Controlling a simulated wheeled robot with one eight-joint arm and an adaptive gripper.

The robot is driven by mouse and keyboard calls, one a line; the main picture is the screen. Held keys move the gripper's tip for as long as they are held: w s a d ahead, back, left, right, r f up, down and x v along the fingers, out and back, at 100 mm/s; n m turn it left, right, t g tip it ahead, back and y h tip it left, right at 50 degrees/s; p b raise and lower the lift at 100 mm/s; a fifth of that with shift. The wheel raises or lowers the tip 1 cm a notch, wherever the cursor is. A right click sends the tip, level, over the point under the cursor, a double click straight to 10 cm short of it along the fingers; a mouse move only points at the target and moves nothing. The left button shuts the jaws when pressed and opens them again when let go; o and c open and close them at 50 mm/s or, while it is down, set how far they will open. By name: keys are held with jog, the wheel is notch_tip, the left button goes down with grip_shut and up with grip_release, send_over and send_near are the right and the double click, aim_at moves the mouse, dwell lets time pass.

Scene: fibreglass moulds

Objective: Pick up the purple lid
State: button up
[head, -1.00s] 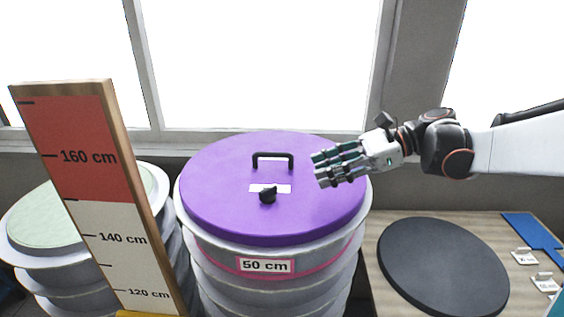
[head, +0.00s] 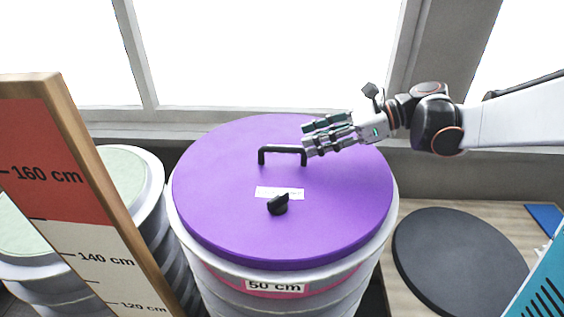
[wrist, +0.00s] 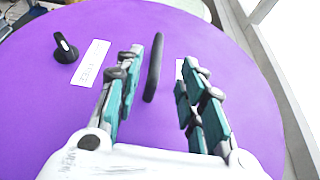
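The purple lid (head: 230,210) is a round flat disc lying on top of a grey ribbed mould marked 50 cm. It has a black bar handle (head: 281,149), a white label (head: 280,193) and a black knob (head: 278,205). My gripper (head: 308,138) is over the lid, with its fingertips at the handle's right end in the head view. In the wrist view, my gripper (wrist: 158,90) is open, and the handle (wrist: 153,68) shows between the two fingers, just beyond their tips. I cannot tell whether the fingers touch it.
A height board (head: 70,200) stands at the left, in front of another mould with a pale green lid (head: 125,175). A black disc (head: 465,262) lies on a wooden table at the right. A window wall runs behind.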

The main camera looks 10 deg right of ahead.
aim_at(282, 150)
jog(key=x, duration=0.2)
jog(key=shift+w+a+f, duration=0.1)
jog(key=shift+a+f, duration=0.1)
jog(key=shift+a, duration=0.05)
jog(key=shift+a+f, duration=0.1)
jog(key=shift+a, duration=0.25)
jog(key=x, duration=0.2)
jog(key=p+x, duration=0.1)
jog(key=x, duration=0.2)
jog(key=shift+s+f, duration=0.15)
jog(key=shift+s, duration=0.05)
grip_shut()
